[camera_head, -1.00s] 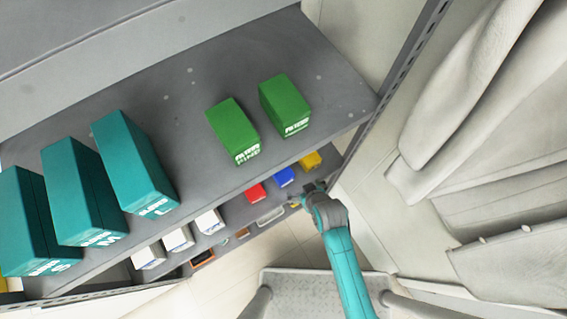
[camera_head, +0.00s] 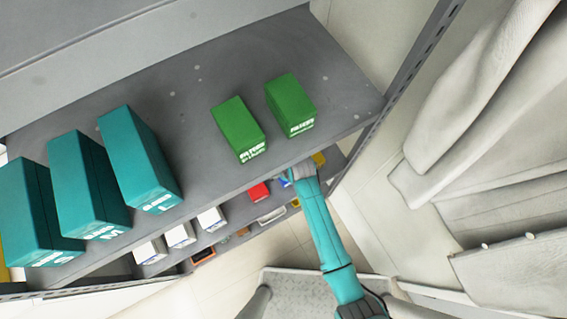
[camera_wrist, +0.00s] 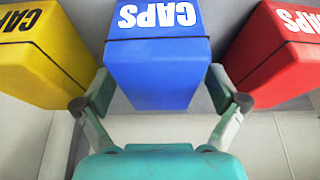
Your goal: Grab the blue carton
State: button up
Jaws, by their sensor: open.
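The blue carton (camera_wrist: 155,75) with white "CAPS" lettering fills the top middle of the wrist view. My gripper (camera_wrist: 157,92) is open, with one finger on each side of the carton's near end. I cannot tell whether the fingers touch it. In the head view only a small bit of the blue carton (camera_head: 284,181) shows, on the lower shelf. My arm and gripper (camera_head: 298,172) cover most of it there.
A yellow carton (camera_wrist: 45,45) stands close on the left and a red carton (camera_wrist: 275,60) close on the right in the wrist view. Above in the head view, the upper shelf (camera_head: 190,85) holds green cartons (camera_head: 239,131) and teal cartons (camera_head: 137,160). White boxes (camera_head: 211,219) stand further left on the lower shelf.

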jog(key=shift+x, duration=0.95)
jog(key=shift+f, duration=0.25)
jog(key=c, duration=1.3)
